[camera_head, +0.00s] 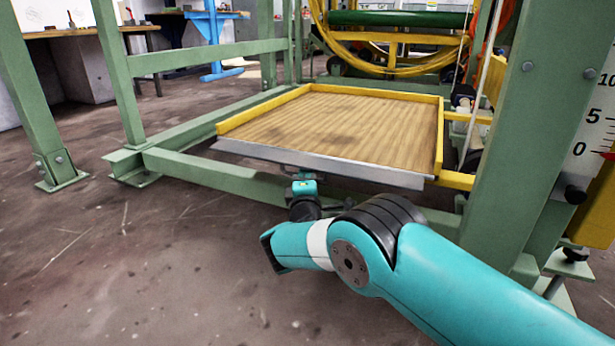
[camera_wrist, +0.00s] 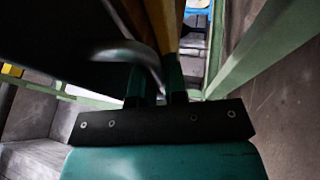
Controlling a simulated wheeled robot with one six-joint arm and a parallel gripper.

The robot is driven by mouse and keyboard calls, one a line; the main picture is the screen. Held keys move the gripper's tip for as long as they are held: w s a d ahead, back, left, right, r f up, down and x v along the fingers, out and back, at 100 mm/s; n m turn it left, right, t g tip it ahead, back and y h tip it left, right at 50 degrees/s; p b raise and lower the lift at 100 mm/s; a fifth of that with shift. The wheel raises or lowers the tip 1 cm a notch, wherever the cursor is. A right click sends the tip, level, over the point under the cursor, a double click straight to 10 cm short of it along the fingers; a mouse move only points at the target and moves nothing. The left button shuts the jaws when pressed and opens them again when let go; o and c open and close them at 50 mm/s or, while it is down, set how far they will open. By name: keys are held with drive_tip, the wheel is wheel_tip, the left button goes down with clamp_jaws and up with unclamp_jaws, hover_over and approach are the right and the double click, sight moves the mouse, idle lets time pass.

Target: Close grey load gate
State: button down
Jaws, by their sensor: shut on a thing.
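The grey load gate (camera_head: 320,164) is a long metal flap along the front edge of the wooden platform (camera_head: 340,125). It lies folded outward and slopes slightly down. My gripper (camera_head: 304,182) is under the middle of the gate's outer edge; its fingertips are hidden there in the head view. In the wrist view, the gate's dark face fills the upper left, with a curved grey handle (camera_wrist: 125,50) on it. The handle's end runs between the fingers of my gripper (camera_wrist: 157,82), which is shut on it.
Yellow rails (camera_head: 228,122) edge the platform on its other sides. A green frame beam (camera_head: 215,175) runs low in front, below the gate. A green post (camera_head: 525,130) stands close at the right. The floor (camera_head: 120,265) at the front left is clear.

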sight(304, 164)
drive_tip(key=shift+a+r, duration=0.1)
drive_tip(key=shift+r, duration=0.1)
